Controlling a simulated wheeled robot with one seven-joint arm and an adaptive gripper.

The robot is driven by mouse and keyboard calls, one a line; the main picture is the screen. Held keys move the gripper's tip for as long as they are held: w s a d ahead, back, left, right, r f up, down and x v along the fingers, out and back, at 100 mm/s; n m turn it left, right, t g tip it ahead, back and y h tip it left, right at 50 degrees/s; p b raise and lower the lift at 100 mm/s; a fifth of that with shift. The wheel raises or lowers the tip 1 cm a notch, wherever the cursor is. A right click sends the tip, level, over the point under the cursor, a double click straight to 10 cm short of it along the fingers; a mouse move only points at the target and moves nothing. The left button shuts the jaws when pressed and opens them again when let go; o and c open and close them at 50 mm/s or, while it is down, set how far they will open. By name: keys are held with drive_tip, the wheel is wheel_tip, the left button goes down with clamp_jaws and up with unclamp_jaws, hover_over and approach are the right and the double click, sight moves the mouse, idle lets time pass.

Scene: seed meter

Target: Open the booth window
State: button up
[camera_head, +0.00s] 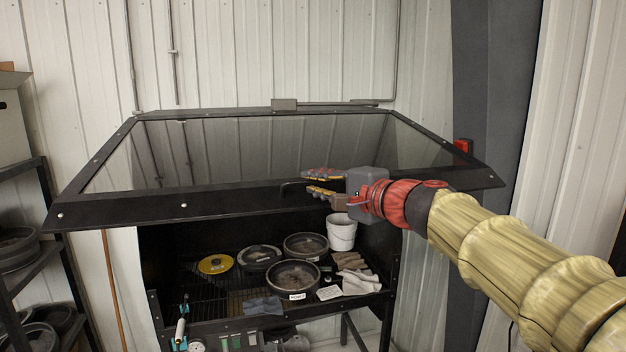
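The booth window (250,146) is a dark-framed glass panel on top of the booth. It is swung up, close to level, and the booth front below it is uncovered. A thin black handle (288,186) sticks out at the window's front edge. My gripper (312,183) comes from the right at that edge, its orange-and-grey fingers apart, one above the other. The right part of the handle runs in between or behind the fingers. I cannot tell whether they touch it.
Inside the booth are round pans (293,276), a yellow disc (215,264), a white bucket (341,232) and gloves (358,277). A shelf rack (40,255) stands at the left, a dark grey post (490,90) at the right.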

drive_tip(key=shift+w+a+f, duration=0.1)
drive_tip(key=shift+w+a, duration=0.4)
drive_tip(key=shift+w, duration=0.05)
drive_tip(key=shift+f, duration=0.1)
clamp_jaws()
idle(0.4)
